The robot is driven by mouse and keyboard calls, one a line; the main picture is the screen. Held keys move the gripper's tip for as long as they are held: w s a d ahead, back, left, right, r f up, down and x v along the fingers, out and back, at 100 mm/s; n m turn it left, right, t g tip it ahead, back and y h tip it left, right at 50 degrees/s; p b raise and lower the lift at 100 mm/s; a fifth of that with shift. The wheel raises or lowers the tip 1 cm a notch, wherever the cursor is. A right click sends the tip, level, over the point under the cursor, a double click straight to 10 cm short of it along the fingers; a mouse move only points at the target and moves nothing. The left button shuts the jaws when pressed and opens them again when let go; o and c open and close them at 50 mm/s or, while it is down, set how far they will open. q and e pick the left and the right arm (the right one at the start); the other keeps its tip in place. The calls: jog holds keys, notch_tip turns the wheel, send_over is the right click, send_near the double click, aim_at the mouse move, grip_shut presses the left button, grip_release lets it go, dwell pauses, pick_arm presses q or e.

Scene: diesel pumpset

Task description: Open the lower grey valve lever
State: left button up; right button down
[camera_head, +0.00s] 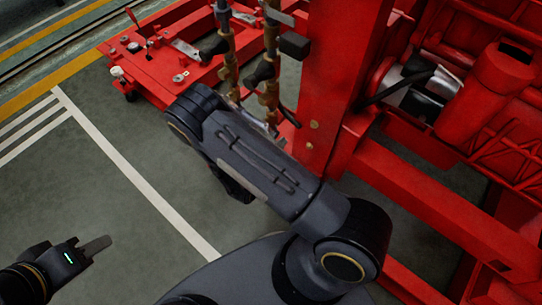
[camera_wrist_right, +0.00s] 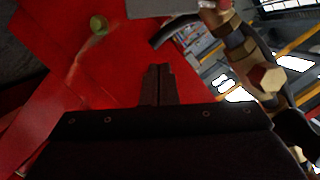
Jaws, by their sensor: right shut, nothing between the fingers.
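Two brass valve columns, left (camera_head: 228,65) and right (camera_head: 269,85), stand beside a red post in the head view. Dark grips (camera_head: 295,45) stick out from them. I cannot tell for sure which is the lower grey valve lever. In the right wrist view a light grey flat piece (camera_wrist_right: 165,7) is cut off by the top edge, with a dark curved bar (camera_wrist_right: 175,30) below it. My right gripper (camera_wrist_right: 158,72) is shut and empty, apart from the brass fittings (camera_wrist_right: 265,78); my arm hides it in the head view. My left gripper (camera_head: 97,246) hangs low, far from the valves.
The red post (camera_head: 340,70) and red pumpset frame (camera_head: 430,205) crowd the right side. A red wheeled base (camera_head: 165,65) stands behind the valves. The grey floor (camera_head: 110,185) with white lines is clear at left.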

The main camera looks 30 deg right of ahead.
jog(key=shift+w+a+f+b, duration=0.15)
jog(key=shift+w+f+b, duration=0.25)
jog(key=shift+w+f, duration=0.35)
jog(key=shift+w+a+f+b, duration=0.15)
jog(key=shift+w+f+b, duration=0.25)
jog(key=shift+f, duration=0.5)
jog(key=shift+w+f+m+b, duration=0.1)
jog(key=shift+f+m+b, duration=0.25)
jog(key=shift+f+m, duration=0.05)
jog(key=w+a+f+m+t+b, duration=0.1)
jog(key=w+a+f+m+b, duration=0.1)
jog(key=w+f+m+b, duration=0.1)
jog(key=shift+w+f+m+t+b, duration=0.4)
jog(key=shift+w+f+m, duration=0.35)
jog(key=shift+f, duration=0.25)
